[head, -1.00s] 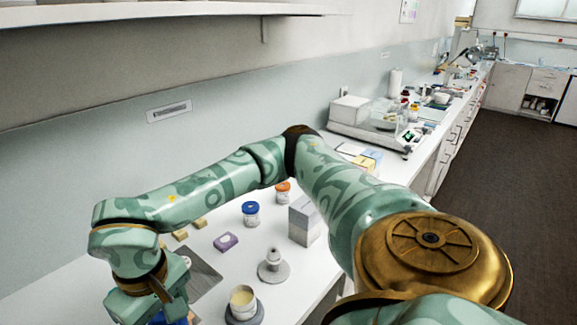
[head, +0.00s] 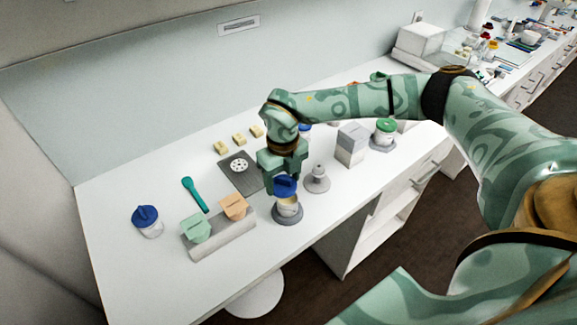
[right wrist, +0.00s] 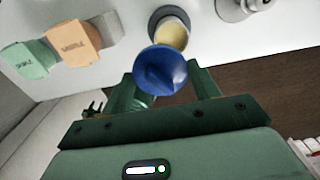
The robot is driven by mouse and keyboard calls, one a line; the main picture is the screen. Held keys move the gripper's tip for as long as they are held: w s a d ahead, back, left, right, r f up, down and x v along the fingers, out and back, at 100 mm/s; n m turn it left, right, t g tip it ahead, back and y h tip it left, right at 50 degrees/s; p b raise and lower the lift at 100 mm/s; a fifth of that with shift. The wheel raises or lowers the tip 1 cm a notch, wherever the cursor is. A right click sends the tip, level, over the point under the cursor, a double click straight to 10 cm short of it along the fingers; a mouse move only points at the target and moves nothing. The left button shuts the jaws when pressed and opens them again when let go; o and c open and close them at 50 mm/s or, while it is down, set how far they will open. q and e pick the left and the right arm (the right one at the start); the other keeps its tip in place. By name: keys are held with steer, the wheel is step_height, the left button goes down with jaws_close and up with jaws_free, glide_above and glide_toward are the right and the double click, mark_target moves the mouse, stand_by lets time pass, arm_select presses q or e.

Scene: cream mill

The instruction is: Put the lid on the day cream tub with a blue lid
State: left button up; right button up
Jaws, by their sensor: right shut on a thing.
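The day cream tub (head: 288,208) is a white tub on a round grey base. In the right wrist view its pale cream (right wrist: 174,36) shows, so it is open. The blue lid (head: 285,186) is held at the tub's mouth in the head view. My right gripper (head: 284,172) is shut on it, pointing down. In the right wrist view the lid (right wrist: 160,72) covers the near part of the tub's opening and looks off-centre. I cannot tell whether lid and rim touch. My left gripper is not in view.
Left of the tub, a grey holder (head: 222,243) carries a green and an orange block. A grey stand (head: 317,181), a grey box (head: 352,146) and a green-lidded tub (head: 384,132) are on the right. The front left counter is clear.

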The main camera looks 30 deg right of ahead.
mark_target(287, 188)
steer(key=m, duration=0.1)
steer(key=d+m, duration=0.1)
steer(key=m, duration=0.1)
steer(key=w+m, duration=0.1)
steer(key=m, duration=0.1)
steer(key=shift+d+f+p, duration=0.2)
steer(key=shift+d+p, duration=0.1)
steer(key=shift+p, duration=0.05)
steer(key=shift+w+d+f+m, duration=0.2)
steer(key=shift+d+f+m, duration=0.05)
steer(key=shift+m, duration=0.75)
step_height(287, 188, down, 4)
steer(key=b, duration=0.4)
steer(key=shift+f, duration=0.75)
steer(key=shift+p, duration=0.4)
steer(key=shift+f+p, duration=0.35)
steer(key=shift+f, duration=0.2)
stand_by(0.3)
